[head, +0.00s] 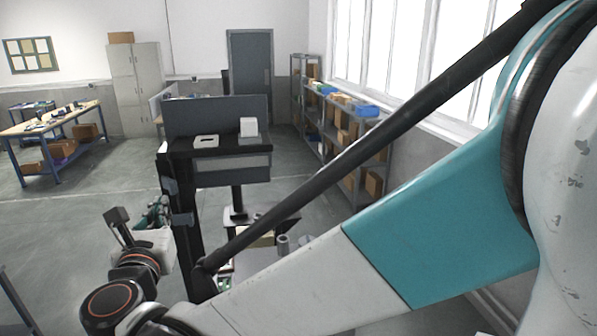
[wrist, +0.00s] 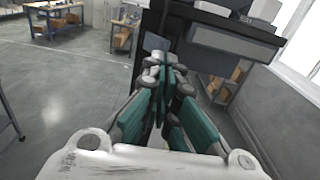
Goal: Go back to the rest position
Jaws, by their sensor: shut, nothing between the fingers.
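My gripper (wrist: 164,68) has its teal and grey fingers together in the wrist view, with nothing between them. In the head view, my gripper (head: 153,216) is small and partly hidden at the lower left, just left of a dark upright column (head: 187,232). It is below the level of the dark shelf (head: 220,145) on that column. I cannot tell from these frames whether it touches the column.
A white box (head: 248,127) and a flat white piece (head: 206,141) sit on the shelf. A workbench (head: 50,122) stands at the far left, a grey cabinet (head: 135,90) at the back, and shelving (head: 345,130) along the right wall. Open floor (head: 80,215) lies left.

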